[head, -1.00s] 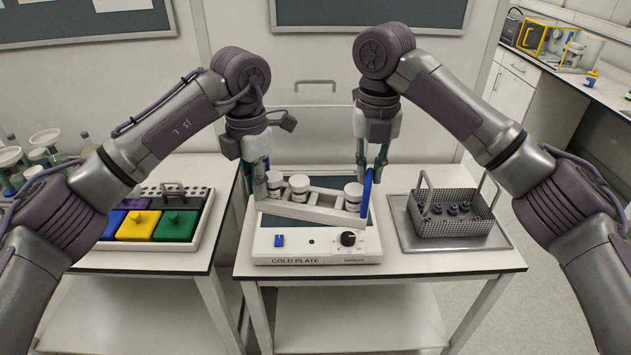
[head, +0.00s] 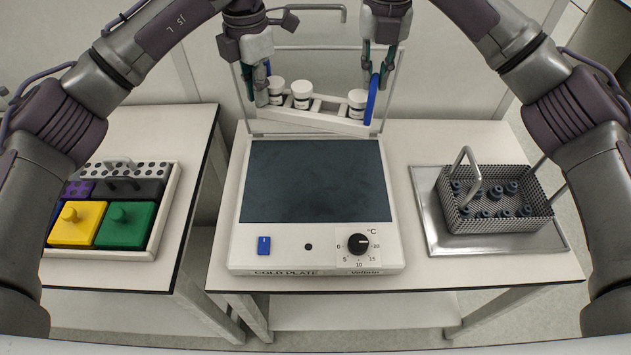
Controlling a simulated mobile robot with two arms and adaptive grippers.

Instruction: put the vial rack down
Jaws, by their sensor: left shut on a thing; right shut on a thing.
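The white vial rack (head: 330,121) holds white-capped vials (head: 301,94) and is carried level or nearly so between both grippers. In the head view it appears beyond the rear edge of the cold plate (head: 250,190), apart from the plate's dark top (head: 312,180); its exact height is hard to judge. My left gripper (head: 262,92) is shut on the rack's left end. My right gripper (head: 372,90) is shut on its right end, beside a blue upright piece (head: 372,101). The fingertips are partly hidden. The plate's dark top is bare.
A metal tray (head: 432,225) with a mesh basket (head: 490,225) of dark-capped vials stands right of the cold plate. On a separate table at left is a tray (head: 160,225) with yellow (head: 78,225) and green (head: 125,228) blocks.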

